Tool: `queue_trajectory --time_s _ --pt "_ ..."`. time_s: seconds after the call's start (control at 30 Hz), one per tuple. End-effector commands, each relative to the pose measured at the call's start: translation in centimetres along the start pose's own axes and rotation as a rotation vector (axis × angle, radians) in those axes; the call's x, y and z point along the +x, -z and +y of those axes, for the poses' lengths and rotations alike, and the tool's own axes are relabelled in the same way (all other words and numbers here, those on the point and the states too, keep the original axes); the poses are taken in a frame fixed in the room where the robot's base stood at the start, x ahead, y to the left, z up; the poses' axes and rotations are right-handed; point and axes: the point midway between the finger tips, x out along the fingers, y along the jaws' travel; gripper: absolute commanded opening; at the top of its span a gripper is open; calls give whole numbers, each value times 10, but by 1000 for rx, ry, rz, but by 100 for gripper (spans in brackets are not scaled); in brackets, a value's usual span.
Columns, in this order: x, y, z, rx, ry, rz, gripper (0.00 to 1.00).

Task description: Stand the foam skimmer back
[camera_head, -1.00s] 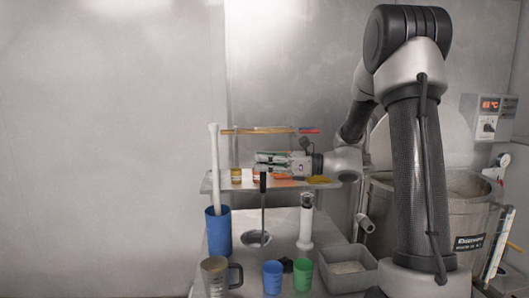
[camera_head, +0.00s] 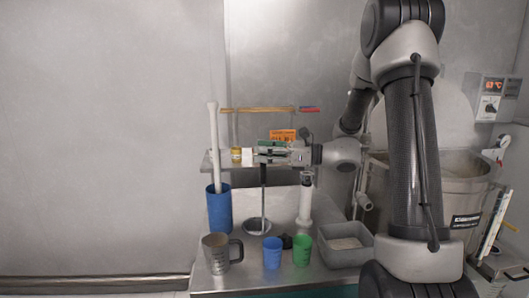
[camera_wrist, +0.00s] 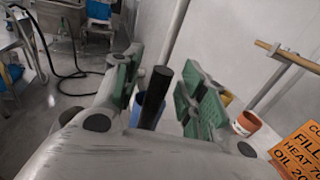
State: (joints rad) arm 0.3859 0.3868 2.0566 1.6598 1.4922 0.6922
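The foam skimmer (camera_head: 263,177) has a black handle, a thin stem and a shallow metal bowl (camera_head: 257,227). It hangs nearly upright, bowl down, in the head view. My gripper (camera_head: 268,153) lies level at the handle's top, fingers pointing left. The bowl is just above or on the steel table; I cannot tell which. A tall blue container (camera_head: 219,210) stands left of the skimmer, with a long white rod (camera_head: 213,145) leaning in it.
A grey mug (camera_head: 216,254), a blue cup (camera_head: 272,253) and a green cup (camera_head: 302,251) stand in front. A grey bin (camera_head: 345,246) and a white upright tool (camera_head: 305,205) are at right. A shelf with a jar (camera_head: 236,155) and an orange sign (camera_head: 283,135) is behind.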

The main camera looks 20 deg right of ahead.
Motion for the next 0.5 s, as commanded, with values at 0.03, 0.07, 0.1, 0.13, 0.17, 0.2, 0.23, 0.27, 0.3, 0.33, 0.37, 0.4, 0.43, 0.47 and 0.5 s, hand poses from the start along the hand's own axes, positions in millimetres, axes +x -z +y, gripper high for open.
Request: queue_trajectory --time_s 0.03,0.07,0.1,0.13,0.17,0.2,0.23,0.27,0.3,0.33,0.37,0.4,0.43,0.47,0.5 --pt "0 0 0 0 0 0 43" --pt "0 0 0 0 0 0 43" --pt "0 0 0 0 0 0 43" --pt "0 0 0 0 0 0 43" --pt "0 0 0 0 0 0 43" --pt "0 1 0 1 0 1 43" --pt "-1 1 0 1 0 1 43" --pt "-2 0 0 1 1 1 43" --pt "-4 0 0 1 1 1 43" --pt "-7 0 -1 1 2 1 43" --pt "-10 0 -1 1 3 1 43" --pt "-17 1 -1 1 4 1 43" --pt "-22 0 -1 1 3 1 43" --pt "-28 0 -1 1 4 0 43" --pt "-37 1 -1 1 5 1 43"
